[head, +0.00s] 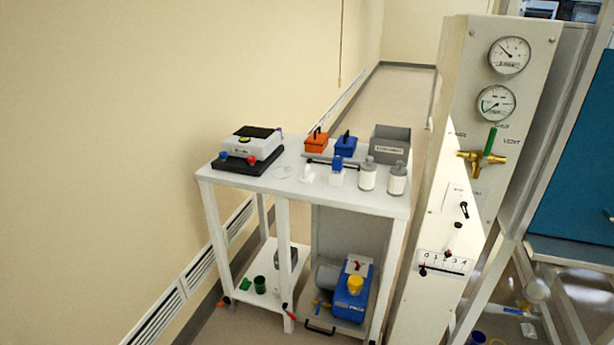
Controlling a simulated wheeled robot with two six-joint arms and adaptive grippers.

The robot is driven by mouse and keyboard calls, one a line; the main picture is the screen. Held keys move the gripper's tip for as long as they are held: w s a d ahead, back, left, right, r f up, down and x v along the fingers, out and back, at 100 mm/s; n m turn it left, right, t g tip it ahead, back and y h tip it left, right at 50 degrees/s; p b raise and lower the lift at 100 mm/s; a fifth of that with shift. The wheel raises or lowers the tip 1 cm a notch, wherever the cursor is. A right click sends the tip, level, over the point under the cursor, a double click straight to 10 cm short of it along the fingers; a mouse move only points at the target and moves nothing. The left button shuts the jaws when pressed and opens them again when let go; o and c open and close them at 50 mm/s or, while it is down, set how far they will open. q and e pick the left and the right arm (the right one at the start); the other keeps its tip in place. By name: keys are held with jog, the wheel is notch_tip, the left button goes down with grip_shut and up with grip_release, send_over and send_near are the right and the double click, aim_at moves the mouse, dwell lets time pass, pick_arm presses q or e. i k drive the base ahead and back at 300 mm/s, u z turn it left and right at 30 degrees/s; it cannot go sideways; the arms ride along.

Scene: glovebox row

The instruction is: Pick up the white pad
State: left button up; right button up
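A small flat white disc (283,172), which may be the white pad, lies on the white top of the bench (240,184). It is hard to make out against the white surface. It lies to the right of the black-and-white instrument (251,146) and to the left of a small white object (307,174). Neither of my grippers is in view.
Orange (316,142) and blue (345,146) boxes and a grey bin (390,144) stand along the back. A gauge panel (497,100) rises at right; a blue pump (352,295) sits below.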

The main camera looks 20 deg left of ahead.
aim_at(307, 178)
jog(key=z, duration=0.4)
jog(key=i, duration=1.4)
jog(key=u, duration=0.35)
